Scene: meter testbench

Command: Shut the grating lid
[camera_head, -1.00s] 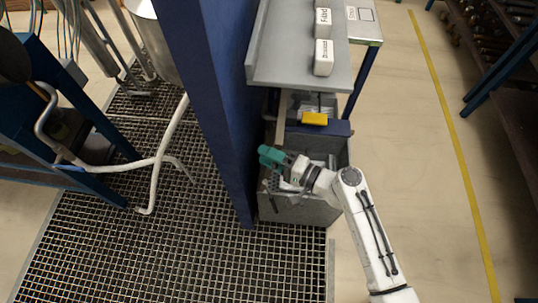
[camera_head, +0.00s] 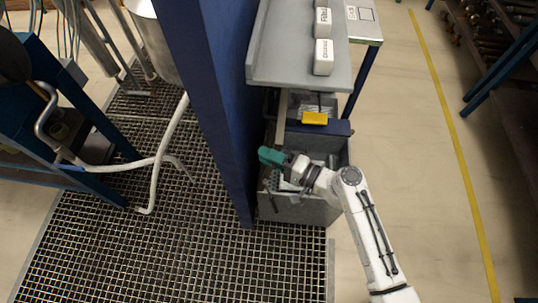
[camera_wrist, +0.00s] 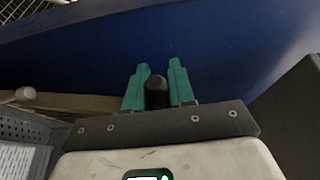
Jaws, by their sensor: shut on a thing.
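My gripper (camera_head: 266,156) has green fingers and is beside the tall blue post, above the left edge of a grey open box (camera_head: 310,212). In the wrist view my gripper (camera_wrist: 158,85) is shut on a dark, rounded handle-like piece (camera_wrist: 157,94), which shows between the two fingers. I cannot tell from these frames what this piece belongs to. A grey perforated panel (camera_wrist: 25,128) shows at the lower left of the wrist view. I cannot clearly make out the grating lid; my gripper and wrist hide part of the box.
The blue post (camera_head: 215,100) stands close to my gripper. A grey shelf (camera_head: 285,60) with white labelled blocks (camera_head: 323,57) and a yellow block (camera_head: 314,118) lie beyond. Floor grating (camera_head: 150,255) spreads left; pale floor at right is clear.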

